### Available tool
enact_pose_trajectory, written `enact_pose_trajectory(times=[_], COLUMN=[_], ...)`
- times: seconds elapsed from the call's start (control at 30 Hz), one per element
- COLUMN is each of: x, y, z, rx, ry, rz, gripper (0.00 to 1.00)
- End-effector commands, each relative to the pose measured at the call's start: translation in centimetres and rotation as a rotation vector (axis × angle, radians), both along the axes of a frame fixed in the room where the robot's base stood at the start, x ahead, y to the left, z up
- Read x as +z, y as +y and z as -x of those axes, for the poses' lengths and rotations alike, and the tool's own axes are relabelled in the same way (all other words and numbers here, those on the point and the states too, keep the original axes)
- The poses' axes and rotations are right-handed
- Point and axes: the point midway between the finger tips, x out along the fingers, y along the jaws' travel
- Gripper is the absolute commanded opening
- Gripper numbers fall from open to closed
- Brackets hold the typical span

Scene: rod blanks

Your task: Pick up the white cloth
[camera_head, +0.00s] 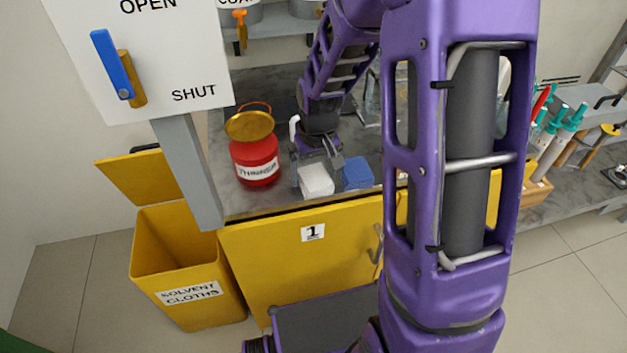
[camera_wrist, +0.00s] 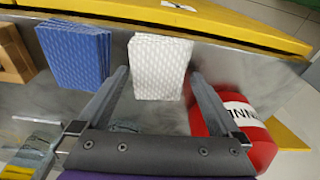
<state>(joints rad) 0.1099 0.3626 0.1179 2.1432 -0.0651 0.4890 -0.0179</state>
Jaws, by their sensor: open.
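The white cloth (camera_head: 316,180) is a folded stack near the front edge of the grey bench top, between the red thinner can and the blue cloth. In the wrist view the white cloth (camera_wrist: 158,68) lies between my two fingers, slightly beyond the tips. My gripper (camera_head: 317,180) is open over it, with a finger on each side; the wrist view shows the fingers (camera_wrist: 160,78) apart. I cannot tell whether they touch the cloth. The blue cloth (camera_head: 357,173) sits close on the right, and shows in the wrist view (camera_wrist: 75,55) just outside one finger.
The red thinner can (camera_head: 256,160) with its raised yellow lid stands close left of my gripper. A yellow bin (camera_head: 187,262) marked SOLVENT CLOTHS stands open on the floor at left. Teal-handled tools (camera_head: 560,118) are at right.

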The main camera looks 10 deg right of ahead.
Motion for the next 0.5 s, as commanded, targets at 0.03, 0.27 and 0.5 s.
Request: enact_pose_trajectory(times=[0.03,0.27,0.5], x=[0.02,0.03,-0.28], y=[0.00,0.00,0.00], z=[-0.02,-0.02,0.00], rx=[0.000,0.000,0.000], ry=[0.000,0.000,0.000], rz=[0.000,0.000,0.000], gripper=[1.00,1.00,1.00])
